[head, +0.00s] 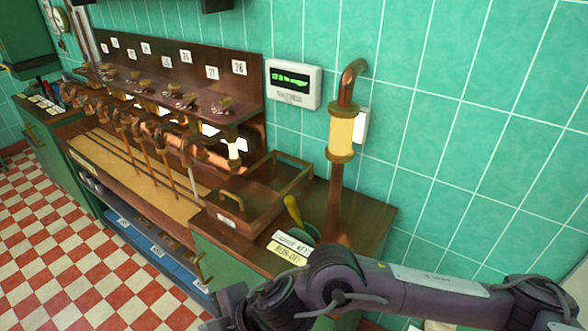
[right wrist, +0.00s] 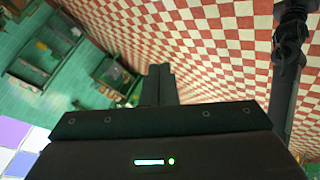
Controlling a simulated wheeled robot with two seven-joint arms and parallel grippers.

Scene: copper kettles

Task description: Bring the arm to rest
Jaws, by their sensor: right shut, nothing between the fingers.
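My right arm (head: 400,283) comes in from the lower right of the head view, in front of the counter, and bends down near the bottom edge. I cannot make out its fingertips there. In the right wrist view my right gripper (right wrist: 160,80) shows its dark fingers together, with nothing between them. The fingers are over the red and white checkered floor (right wrist: 215,35) and apart from any object. My left gripper is not in view.
A row of copper taps stands left. The floor (head: 60,230) is clear at left.

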